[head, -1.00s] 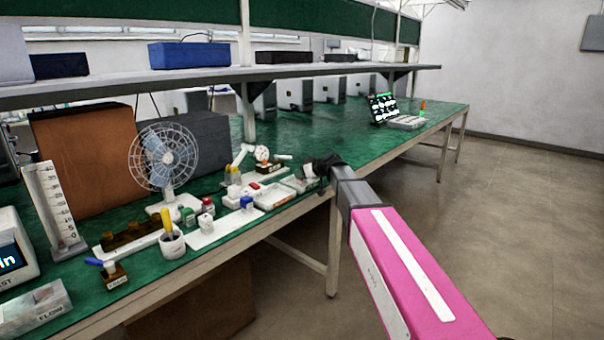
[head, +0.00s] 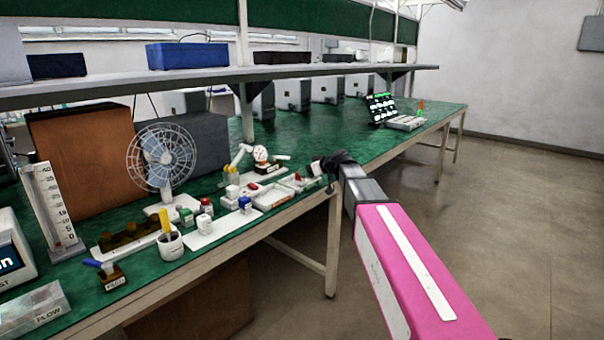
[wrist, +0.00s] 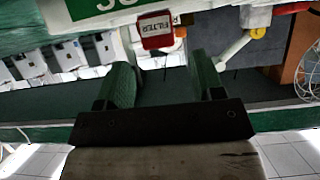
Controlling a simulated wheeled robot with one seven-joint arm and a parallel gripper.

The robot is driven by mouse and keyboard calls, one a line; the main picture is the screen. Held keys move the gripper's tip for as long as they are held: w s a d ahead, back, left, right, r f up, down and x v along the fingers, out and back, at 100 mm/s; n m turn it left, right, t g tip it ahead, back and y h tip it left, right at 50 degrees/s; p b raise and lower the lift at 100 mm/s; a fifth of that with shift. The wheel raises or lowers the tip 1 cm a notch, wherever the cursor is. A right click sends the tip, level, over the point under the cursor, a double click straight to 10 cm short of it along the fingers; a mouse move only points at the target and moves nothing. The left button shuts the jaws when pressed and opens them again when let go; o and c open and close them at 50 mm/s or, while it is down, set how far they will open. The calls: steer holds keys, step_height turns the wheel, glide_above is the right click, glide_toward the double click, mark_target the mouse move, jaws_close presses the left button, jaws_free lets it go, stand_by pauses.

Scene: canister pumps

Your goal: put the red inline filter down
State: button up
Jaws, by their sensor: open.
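A small red block with a white label reading FILTER (wrist: 155,28) is beyond my fingertips in the wrist view, roughly centred between them and apart from both. In the head view a small red piece (head: 298,177), which looks like the same filter, sits at the white trays near the table's front edge. My gripper (wrist: 162,72) is open, with two green-padded fingers and nothing between them. In the head view my gripper (head: 322,166) is dark and small, just right of that red piece. The filter's underside and exact support are not clear.
A white tray (head: 268,199), a fan (head: 162,157), a cup (head: 170,245) and small coloured-topped bottles crowd the green bench to the left. The bench (head: 350,142) behind my gripper is largely clear. A shelf (head: 330,71) hangs above.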

steer(key=v, duration=0.7)
steer(key=s+d+f+m+g+h, duration=0.2)
steer(key=s+d+f, duration=0.3)
steer(key=s+f, duration=0.4)
steer(key=s+d+f+m+g+h, duration=0.3)
steer(key=s+d+f+m+h, duration=0.1)
steer(key=s+f, duration=0.6)
steer(key=s+d+f+m+g+h, duration=0.2)
steer(key=s+d+f+m+h, duration=0.2)
steer(key=f, duration=0.9)
steer(key=s+d, duration=0.3)
steer(key=s, duration=0.2)
steer(key=shift+s+d+g, duration=0.25)
steer(key=shift+g, duration=0.15)
